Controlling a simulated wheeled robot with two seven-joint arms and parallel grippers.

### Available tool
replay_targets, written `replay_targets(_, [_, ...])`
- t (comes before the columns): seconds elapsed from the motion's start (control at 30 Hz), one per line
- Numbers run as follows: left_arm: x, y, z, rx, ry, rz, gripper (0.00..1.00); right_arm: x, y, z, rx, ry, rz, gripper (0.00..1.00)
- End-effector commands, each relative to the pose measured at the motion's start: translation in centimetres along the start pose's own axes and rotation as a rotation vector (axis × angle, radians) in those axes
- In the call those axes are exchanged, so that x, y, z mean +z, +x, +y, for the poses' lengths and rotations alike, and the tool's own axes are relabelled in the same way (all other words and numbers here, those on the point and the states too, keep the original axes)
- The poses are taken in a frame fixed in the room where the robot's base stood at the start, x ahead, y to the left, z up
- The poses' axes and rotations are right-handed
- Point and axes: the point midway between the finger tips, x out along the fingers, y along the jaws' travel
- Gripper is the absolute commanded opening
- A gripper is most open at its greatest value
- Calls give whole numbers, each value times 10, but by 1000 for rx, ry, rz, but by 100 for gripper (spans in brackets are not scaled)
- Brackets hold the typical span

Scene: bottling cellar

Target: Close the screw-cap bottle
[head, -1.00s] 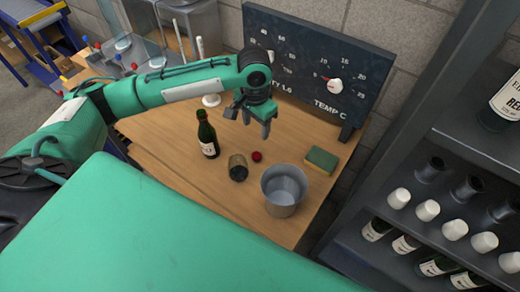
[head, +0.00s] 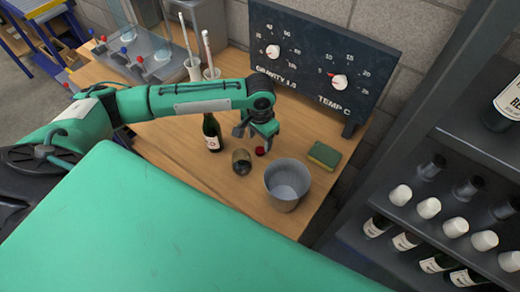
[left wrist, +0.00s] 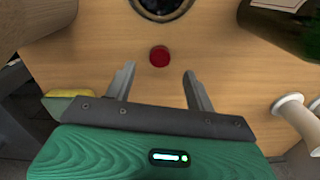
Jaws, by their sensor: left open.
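The dark green bottle (head: 212,136) with a white label stands upright on the wooden table; my left arm covers part of its top. A dark green body with a white label, likely the bottle, shows at the top right of the left wrist view (left wrist: 284,28). The red screw cap (head: 260,151) lies on the table right of the bottle. In the left wrist view the cap (left wrist: 159,56) lies just beyond my fingertips, centred between them. My left gripper (head: 256,136) points down above the cap, open and empty. My right gripper is not in view.
A small brownish jar (head: 241,163) is close to the cap. A grey metal bucket (head: 287,192) and a yellow-green sponge (head: 324,155) are to the right. A dark gauge board (head: 315,65) stands behind. White-based tubes (head: 211,72) stand at the back left; a bottle rack (head: 440,165) is at right.

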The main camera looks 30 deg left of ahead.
Motion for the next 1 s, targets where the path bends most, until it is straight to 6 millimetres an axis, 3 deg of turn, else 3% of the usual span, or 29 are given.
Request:
replay_targets(0.23, [0,5,0,-1,0,-2,55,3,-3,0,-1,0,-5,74])
replay_targets(0.6, [-1,50,0,0,0,0,55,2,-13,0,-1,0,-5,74])
replay_targets(0.93, [-1,52,0,0,0,0,55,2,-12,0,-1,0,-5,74])
replay_targets(1.0, [-1,51,0,0,0,0,43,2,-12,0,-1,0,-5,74])
